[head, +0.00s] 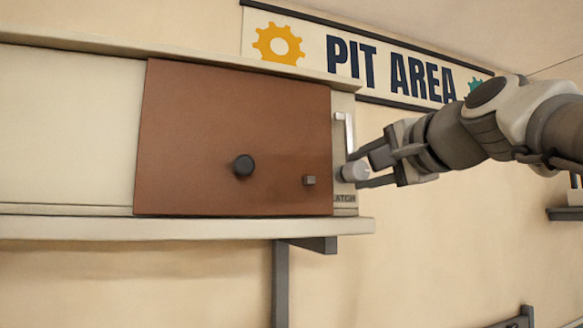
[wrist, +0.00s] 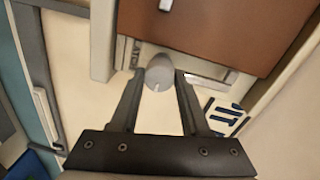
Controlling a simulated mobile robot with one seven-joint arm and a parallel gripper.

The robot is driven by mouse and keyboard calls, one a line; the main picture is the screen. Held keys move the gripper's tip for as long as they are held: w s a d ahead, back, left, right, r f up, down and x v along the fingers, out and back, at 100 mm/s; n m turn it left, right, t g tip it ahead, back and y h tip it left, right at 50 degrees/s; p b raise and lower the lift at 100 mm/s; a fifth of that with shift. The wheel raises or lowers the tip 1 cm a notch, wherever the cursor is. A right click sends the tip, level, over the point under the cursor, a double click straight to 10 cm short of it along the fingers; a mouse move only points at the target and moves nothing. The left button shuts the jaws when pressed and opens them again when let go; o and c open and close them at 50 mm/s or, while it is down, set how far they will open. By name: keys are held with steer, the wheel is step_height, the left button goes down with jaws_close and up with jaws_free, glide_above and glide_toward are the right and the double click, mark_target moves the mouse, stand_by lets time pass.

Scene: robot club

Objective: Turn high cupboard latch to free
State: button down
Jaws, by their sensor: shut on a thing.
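The high cupboard has a brown door (head: 235,130), which looks closed. On the pale strip right of it is a grey round latch knob (head: 352,173), above a small label ending in "ATCH" (head: 345,198). My gripper (head: 360,170) reaches in from the right and is shut on this knob, one finger on either side. In the wrist view the knob (wrist: 160,70) sits between the fingertips, with a small pale mark on its face. A white upright bar (head: 344,132) stands just above the knob. I cannot tell whether they are joined.
The door bears a black round knob (head: 243,165) and a small grey block (head: 309,180). A ledge (head: 200,228) runs under the cupboard, on a grey bracket (head: 281,285). A "PIT AREA" sign (head: 380,65) hangs behind. The wall below right is mostly clear.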

stand_by(0.5)
steer(key=shift+c, duration=1.9)
jaws_free()
steer(key=shift+s, duration=0.1)
steer(key=b+v, duration=0.2)
steer(key=v, duration=1.5)
steer(key=shift+b, duration=0.4)
steer(key=shift+s, duration=0.1)
